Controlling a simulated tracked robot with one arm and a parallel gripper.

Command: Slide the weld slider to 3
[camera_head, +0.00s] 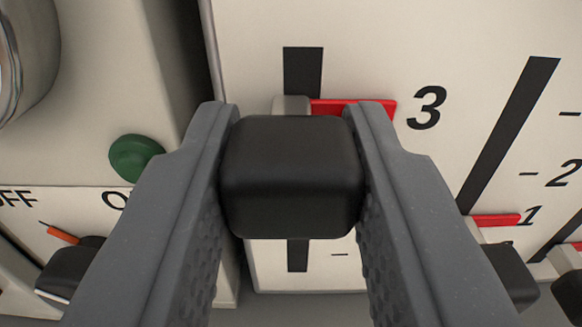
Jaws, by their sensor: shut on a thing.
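My gripper (291,112) is shut on the black knob of the weld slider (291,180), with one grey finger on each side of it. The slider runs in a dark upright slot (303,70) on a cream panel; slot shows above and below the knob. The slider's red pointer (355,108) sticks out to the right, level with the printed 3 (427,107). No label reading "weld" is visible.
To the right is a second slider (508,272) with its red pointer near 1, and part of another (568,290) at the edge. At left are a green button (135,157), a black rotary switch (70,268) with an orange mark, and a metal cylinder (28,55).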

